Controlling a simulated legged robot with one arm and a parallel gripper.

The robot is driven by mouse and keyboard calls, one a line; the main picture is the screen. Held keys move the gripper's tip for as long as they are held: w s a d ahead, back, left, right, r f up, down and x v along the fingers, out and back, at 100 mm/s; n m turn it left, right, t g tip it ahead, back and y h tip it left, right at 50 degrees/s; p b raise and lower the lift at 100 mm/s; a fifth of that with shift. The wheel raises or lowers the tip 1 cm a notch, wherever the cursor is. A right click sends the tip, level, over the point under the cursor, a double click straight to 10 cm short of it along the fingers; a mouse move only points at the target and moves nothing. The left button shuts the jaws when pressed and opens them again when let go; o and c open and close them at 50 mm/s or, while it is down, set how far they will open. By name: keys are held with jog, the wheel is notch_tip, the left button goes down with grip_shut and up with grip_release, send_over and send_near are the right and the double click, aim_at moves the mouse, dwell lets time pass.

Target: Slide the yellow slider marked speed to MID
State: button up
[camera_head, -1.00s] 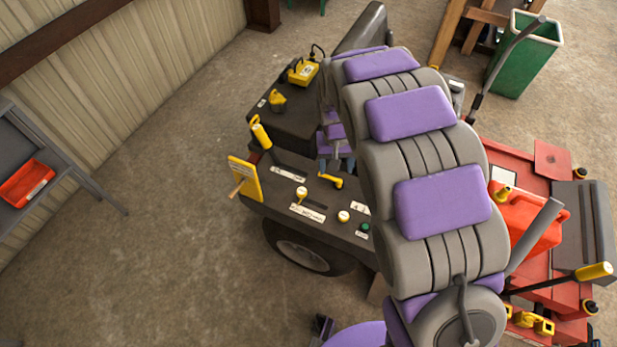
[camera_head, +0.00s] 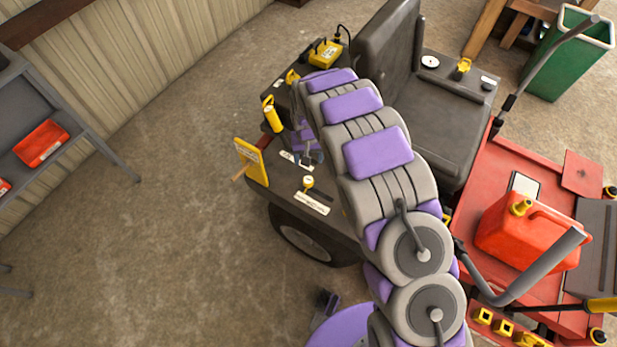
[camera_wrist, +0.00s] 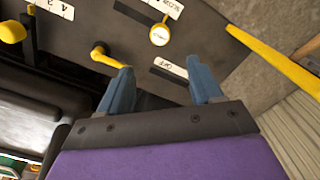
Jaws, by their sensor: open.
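The slider (camera_wrist: 160,36) has a round pale-faced yellow knob beside a dark slot on the dark panel, at the upper middle of the wrist view. It also shows in the head view (camera_head: 308,182), with a white label (camera_head: 312,203) beside it; the word on it is too small to read. My gripper (camera_wrist: 160,80) is open and empty, its two blue-grey fingers apart. In the wrist view its tips lie below the knob, around a white label reading OFF. In the head view my gripper (camera_head: 307,155) is just beyond the knob and apart from it.
A yellow plate (camera_head: 251,162) stands at the panel's left edge. A yellow-handled lever (camera_head: 268,113) rises behind it. A red can (camera_head: 525,230) and black seat (camera_head: 440,110) are to the right.

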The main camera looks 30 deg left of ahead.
aim_at(308, 180)
notch_tip(308, 180, down, 13)
jog(key=b, duration=0.2)
jog(key=shift+b, duration=0.3)
grip_shut()
dwell(0.4)
